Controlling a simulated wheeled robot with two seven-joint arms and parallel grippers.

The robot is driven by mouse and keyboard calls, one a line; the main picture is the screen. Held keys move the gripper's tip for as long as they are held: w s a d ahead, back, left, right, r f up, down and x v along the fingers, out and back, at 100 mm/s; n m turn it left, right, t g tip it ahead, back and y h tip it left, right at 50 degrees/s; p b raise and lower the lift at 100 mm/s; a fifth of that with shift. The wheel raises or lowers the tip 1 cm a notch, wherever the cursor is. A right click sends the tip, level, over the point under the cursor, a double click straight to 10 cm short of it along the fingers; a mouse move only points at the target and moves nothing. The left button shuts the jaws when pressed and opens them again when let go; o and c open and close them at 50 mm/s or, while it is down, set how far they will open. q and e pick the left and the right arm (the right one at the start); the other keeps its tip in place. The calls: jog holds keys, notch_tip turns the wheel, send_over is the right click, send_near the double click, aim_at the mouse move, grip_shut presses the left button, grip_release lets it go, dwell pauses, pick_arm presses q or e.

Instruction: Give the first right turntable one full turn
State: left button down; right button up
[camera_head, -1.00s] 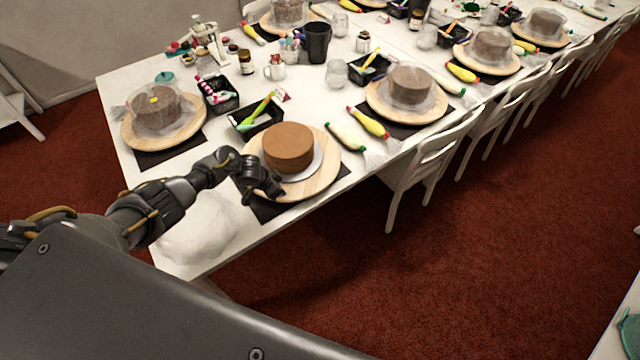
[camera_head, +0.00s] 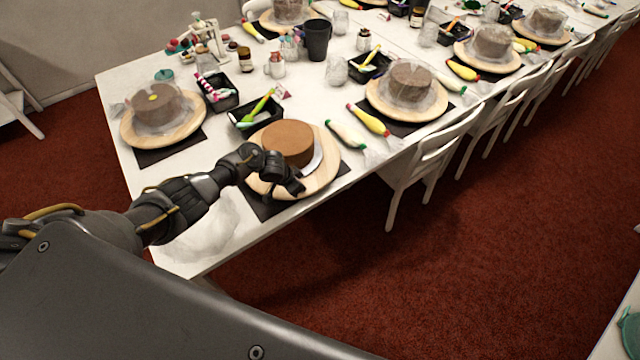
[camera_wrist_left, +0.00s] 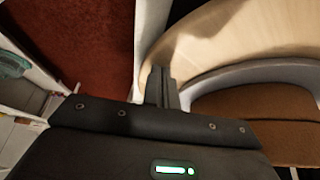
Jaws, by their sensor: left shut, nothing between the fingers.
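The first right turntable (camera_head: 322,178) is a round pale wooden disc near the table's front edge, on a dark mat. A bare brown cake (camera_head: 288,143) sits on it on a silvery board. My left gripper (camera_head: 296,188) is over the near part of the disc, in front of the cake. In the left wrist view its fingers (camera_wrist_left: 161,88) are shut with nothing between them, next to the wooden disc (camera_wrist_left: 215,40) and the rim of the cake board (camera_wrist_left: 235,76). I cannot tell whether the fingertips touch the wood. My right gripper is not in view.
A crumpled clear plastic wrap (camera_head: 205,232) lies under my left arm. A black tray with a green tool (camera_head: 262,105) stands behind the turntable. Piping bags (camera_head: 368,121) lie to its right. Another turntable (camera_head: 190,124) with a wrapped cake is at left.

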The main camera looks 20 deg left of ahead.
pick_arm(q)
jog(key=shift+r+p, duration=0.8)
jog(key=shift+r, duration=0.65)
jog(key=shift+s+a+f, duration=0.1)
jog(key=shift+a, duration=0.1)
jog(key=s+a, duration=0.1)
jog(key=a, duration=0.2)
jog(key=s+a, duration=0.3)
jog(key=a, duration=0.2)
jog(key=shift+s+a, duration=0.3)
jog(key=w+a+b, duration=0.1)
jog(key=a+b, duration=0.1)
jog(key=a, duration=0.1)
jog(key=w+a+b, duration=0.1)
jog(key=a+b, duration=0.1)
jog(key=w+a+b, duration=0.1)
jog(key=a+b, duration=0.1)
jog(key=a, duration=0.1)
jog(key=shift+w+a+f, duration=0.2)
jog(key=shift+a+f, duration=0.15)
jog(key=shift+w+a+r+b, duration=0.1)
jog(key=shift+a+r+b, duration=0.05)
jog(key=shift+a+b, duration=0.2)
jog(key=shift+r, duration=0.3)
